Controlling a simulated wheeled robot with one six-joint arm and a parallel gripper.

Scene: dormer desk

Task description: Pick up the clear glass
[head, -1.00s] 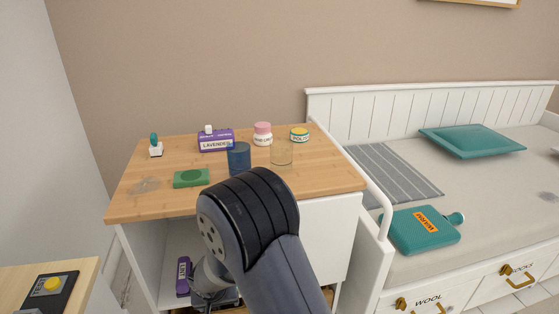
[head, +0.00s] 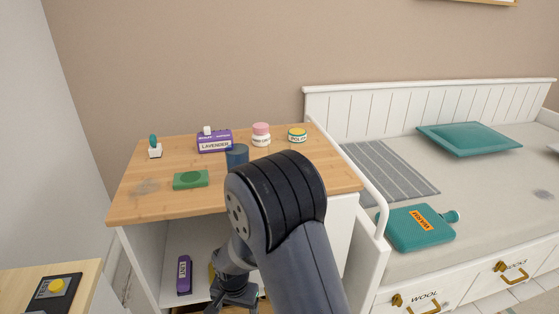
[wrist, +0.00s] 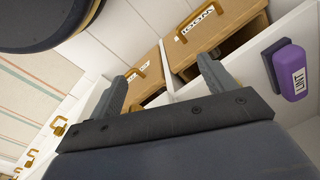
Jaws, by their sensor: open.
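The clear glass cannot be made out now; my arm covers the spot on the wooden desktop (head: 135,207) where it showed earlier, right of the dark blue cup (head: 237,155). My gripper (head: 236,300) is low in front of the desk's open lower shelf, below the desktop and well away from that spot. In the wrist view my gripper (wrist: 165,82) has its two fingers spread, with nothing between them. The glass is not in the wrist view.
On the desktop stand a green block (head: 190,179), a lavender box (head: 215,141), a pink-lidded jar (head: 261,134) and a yellow-and-teal tin (head: 297,135). A purple object (head: 184,274) sits in the lower shelf. A bed with a white rail (head: 377,196) adjoins on the right.

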